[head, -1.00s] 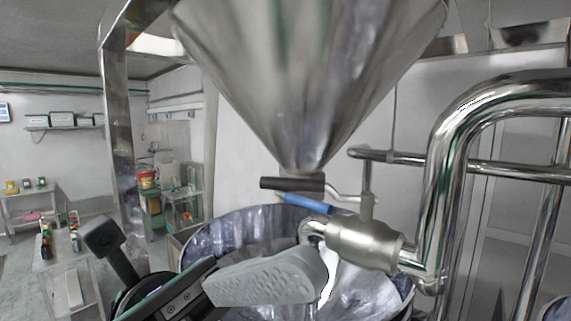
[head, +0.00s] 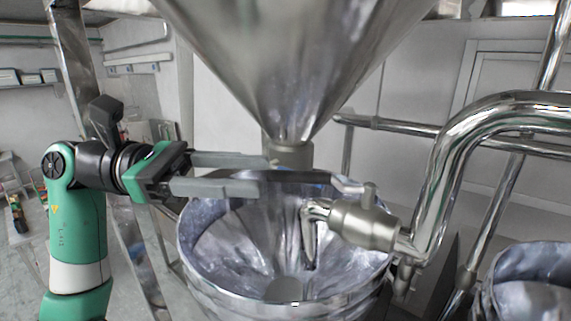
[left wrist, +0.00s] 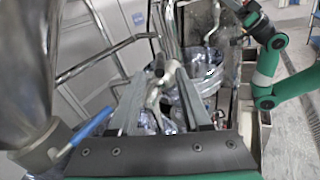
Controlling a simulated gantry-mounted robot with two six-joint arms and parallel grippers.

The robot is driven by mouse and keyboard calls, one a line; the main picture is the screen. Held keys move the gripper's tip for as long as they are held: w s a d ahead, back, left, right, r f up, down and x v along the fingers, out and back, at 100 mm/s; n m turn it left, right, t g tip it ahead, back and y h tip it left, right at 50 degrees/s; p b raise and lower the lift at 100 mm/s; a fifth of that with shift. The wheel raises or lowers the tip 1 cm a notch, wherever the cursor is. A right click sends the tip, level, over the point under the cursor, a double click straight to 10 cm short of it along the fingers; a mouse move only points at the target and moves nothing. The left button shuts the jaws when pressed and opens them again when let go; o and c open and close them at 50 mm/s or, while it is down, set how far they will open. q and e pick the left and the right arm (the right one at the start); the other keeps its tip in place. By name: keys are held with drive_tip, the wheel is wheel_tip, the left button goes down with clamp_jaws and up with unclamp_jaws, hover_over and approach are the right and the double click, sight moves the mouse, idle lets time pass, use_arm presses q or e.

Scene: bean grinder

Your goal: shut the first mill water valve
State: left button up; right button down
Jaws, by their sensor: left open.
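The water valve (head: 362,225) is a brushed metal body with a down-turned spout over the steel bowl (head: 190,245). Its dark lever (head: 305,177) points left, below the hopper outlet. My left gripper (head: 267,175) is open, its two grey fingers pointing right at the lever's free end. In the head view the fingertips lie on either side of that end; I cannot tell whether they touch it. In the left wrist view the lever's dark end (left wrist: 159,67) shows between the fingers. My right gripper (left wrist: 243,12) is small at the top of the left wrist view, its opening unclear.
The big steel hopper cone (head: 290,70) hangs just above the lever. A blue handle (left wrist: 90,130) sits close by at the hopper outlet. A thick bent pipe (head: 440,165) stands right of the valve. A second bowl (head: 535,265) is at lower right.

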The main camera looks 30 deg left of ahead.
sight(285, 176)
use_arm(q)
drive_tip(key=p+x, duration=0.1)
drive_tip(key=x, duration=0.4)
drive_tip(key=shift+d, duration=0.1)
clamp_jaws()
idle(1.2)
